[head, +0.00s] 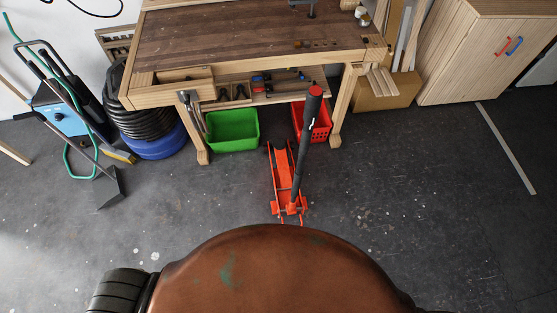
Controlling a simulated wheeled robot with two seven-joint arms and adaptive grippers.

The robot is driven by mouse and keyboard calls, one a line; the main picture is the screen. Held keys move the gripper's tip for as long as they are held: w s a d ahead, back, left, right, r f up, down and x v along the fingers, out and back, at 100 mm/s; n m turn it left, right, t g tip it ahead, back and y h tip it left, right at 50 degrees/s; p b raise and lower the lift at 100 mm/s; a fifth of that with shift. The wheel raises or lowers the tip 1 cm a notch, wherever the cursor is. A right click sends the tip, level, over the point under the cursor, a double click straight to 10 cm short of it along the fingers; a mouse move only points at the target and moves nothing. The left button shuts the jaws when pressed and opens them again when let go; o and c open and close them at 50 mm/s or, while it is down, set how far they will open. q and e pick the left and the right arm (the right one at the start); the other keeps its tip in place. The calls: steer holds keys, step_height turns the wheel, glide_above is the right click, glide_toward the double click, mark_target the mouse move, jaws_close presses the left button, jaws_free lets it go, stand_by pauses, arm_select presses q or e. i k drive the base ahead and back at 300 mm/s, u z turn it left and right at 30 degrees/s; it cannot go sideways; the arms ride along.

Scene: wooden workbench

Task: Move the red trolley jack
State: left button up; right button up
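The red trolley jack (283,174) stands on the dark floor just in front of the workbench, right of the middle of the head view. Its long black handle (305,145) rises from the near end and tilts slightly to the right, with a red cap (315,89) on top. The handle hides part of the red basket behind it. Neither of my grippers is in the head view, and nothing is seen touching the jack.
The wooden workbench (230,35) is behind the jack. A green bin (232,131) and a red basket (321,125) sit under it. A blue pressure washer (57,110) and coiled hose stand left. A wooden cabinet (480,50) stands right.

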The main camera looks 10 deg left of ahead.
mark_target(283, 176)
steer(key=u, duration=4.35)
steer(key=k, duration=2.85)
steer(key=z, duration=0.95)
steer(key=i, duration=1)
